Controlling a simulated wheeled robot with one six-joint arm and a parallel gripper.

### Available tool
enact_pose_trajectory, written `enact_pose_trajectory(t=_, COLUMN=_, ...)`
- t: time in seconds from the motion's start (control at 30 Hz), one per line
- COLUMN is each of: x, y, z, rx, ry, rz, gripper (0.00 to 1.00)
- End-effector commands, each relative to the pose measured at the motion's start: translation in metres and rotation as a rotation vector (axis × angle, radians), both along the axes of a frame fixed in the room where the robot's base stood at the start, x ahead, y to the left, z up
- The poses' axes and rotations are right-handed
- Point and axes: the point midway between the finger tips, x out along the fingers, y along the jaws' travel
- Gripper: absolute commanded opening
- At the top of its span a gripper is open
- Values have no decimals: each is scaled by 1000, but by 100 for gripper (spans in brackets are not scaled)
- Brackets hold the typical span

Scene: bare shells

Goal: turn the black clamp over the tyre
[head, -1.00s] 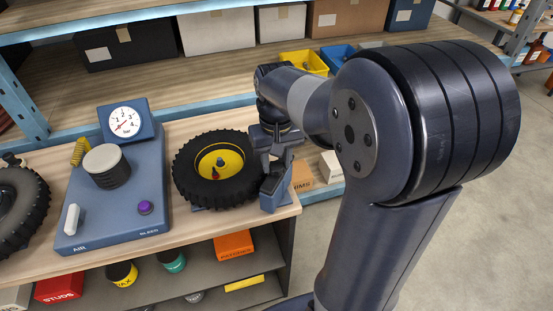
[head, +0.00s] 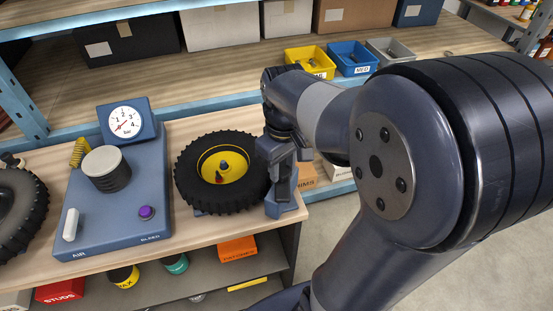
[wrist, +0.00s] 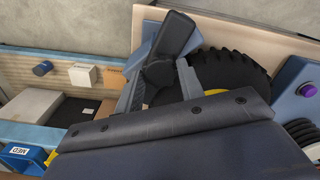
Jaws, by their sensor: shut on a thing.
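The tyre (head: 245,199) lies flat at the bench's right end, with a yellow hub (head: 226,172) and a red-tipped valve in it. A blue-grey post (head: 285,203) stands at its right edge. My gripper (head: 284,150) is just above this post, beside the tyre. In the wrist view the black clamp (wrist: 177,36) shows as a dark lever between the post and the tyre (wrist: 235,66). My gripper (wrist: 160,82) is shut on the clamp. My gripper's body hides part of the hub there, and the clamp is mostly hidden in the head view.
A blue air unit (head: 108,215) with a gauge, a grey-topped cylinder and a purple button (head: 147,212) stands left of the tyre. Another tyre (head: 20,203) is at the far left. Yellow (head: 311,62), blue and grey bins sit on the shelf behind.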

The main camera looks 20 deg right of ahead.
Motion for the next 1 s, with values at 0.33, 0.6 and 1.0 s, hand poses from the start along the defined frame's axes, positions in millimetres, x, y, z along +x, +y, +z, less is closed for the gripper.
enact_pose_trajectory(t=0.33, x=1, y=0, z=1, rx=1, ry=-3, rz=327, gripper=0)
enact_pose_trajectory(t=0.6, x=1, y=0, z=1, rx=1, ry=-4, rz=583, gripper=0)
enact_pose_trajectory(t=1.0, x=1, y=0, z=1, rx=0, ry=-4, rz=926, gripper=0)
